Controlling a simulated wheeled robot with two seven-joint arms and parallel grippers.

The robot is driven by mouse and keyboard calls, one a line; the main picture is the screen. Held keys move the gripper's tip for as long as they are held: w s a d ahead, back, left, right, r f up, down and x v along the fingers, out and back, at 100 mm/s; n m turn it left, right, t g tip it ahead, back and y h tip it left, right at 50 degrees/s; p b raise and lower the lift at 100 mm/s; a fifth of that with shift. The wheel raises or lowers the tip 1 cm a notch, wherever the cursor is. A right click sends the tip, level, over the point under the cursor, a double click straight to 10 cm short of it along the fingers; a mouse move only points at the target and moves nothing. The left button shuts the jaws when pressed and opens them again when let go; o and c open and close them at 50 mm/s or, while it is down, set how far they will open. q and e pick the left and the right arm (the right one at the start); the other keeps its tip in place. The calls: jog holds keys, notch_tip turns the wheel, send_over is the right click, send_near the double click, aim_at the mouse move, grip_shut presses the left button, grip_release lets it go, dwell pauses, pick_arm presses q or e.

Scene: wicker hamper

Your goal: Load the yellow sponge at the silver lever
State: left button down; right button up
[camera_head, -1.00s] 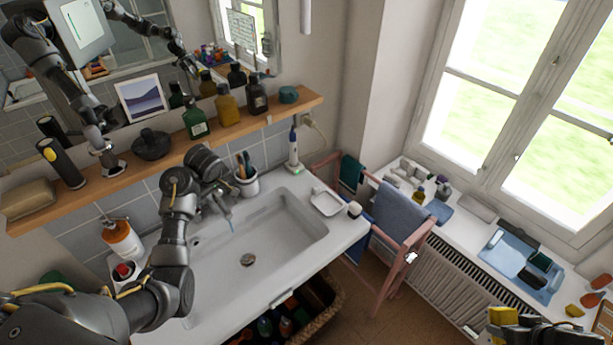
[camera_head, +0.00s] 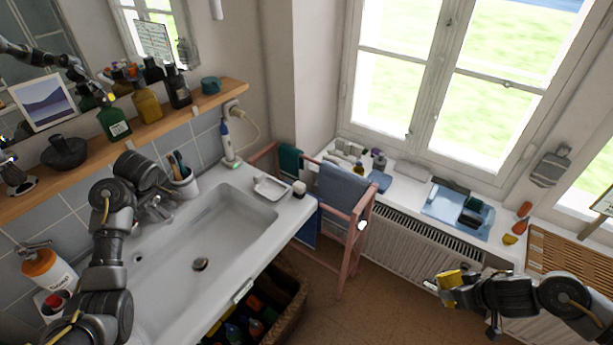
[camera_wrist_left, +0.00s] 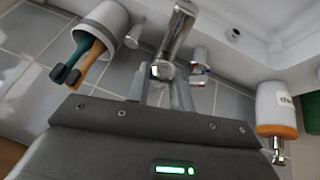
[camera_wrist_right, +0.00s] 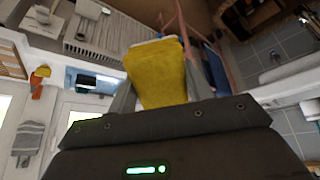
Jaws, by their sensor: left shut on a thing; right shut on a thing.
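The yellow sponge (camera_head: 451,280) is held in my right gripper (camera_head: 462,286), low at the right in the head view and well away from the basin. The sponge fills the space between the fingers in the right wrist view (camera_wrist_right: 158,75). The silver lever (camera_wrist_left: 162,71) stands between the fingers of my left gripper (camera_wrist_left: 162,92), which is shut on it. In the head view the silver tap (camera_head: 155,209) shows at the back edge of the white washbasin (camera_head: 232,215), partly hidden by my left arm; the left fingertips are hard to make out there.
A soap dish (camera_head: 271,188) lies at the basin's right corner. A pink towel rack (camera_head: 352,230) with a blue towel stands between basin and radiator (camera_head: 410,250). A wicker hamper (camera_head: 285,315) is below the basin. A cup with brushes (camera_head: 182,183) stands near the tap.

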pick_arm(q)
jog(key=shift+d+r+p, duration=0.1)
jog(key=shift+r+p, duration=0.05)
jog(key=shift+p, duration=0.25)
pick_arm(e)
jog(key=shift+s, duration=0.2)
jog(key=shift+w, duration=0.15)
pick_arm(q)
jog(key=c, duration=1.2)
grip_release()
jog(key=shift+w, duration=0.15)
jog(key=shift+c, duration=0.2)
pick_arm(e)
jog(key=shift+w+d+f, duration=0.1)
jog(key=shift+w+f, duration=0.05)
jog(key=shift+w, duration=0.15)
pick_arm(q)
jog(key=shift+s, duration=0.2)
pick_arm(e)
jog(key=shift+s, duration=0.15)
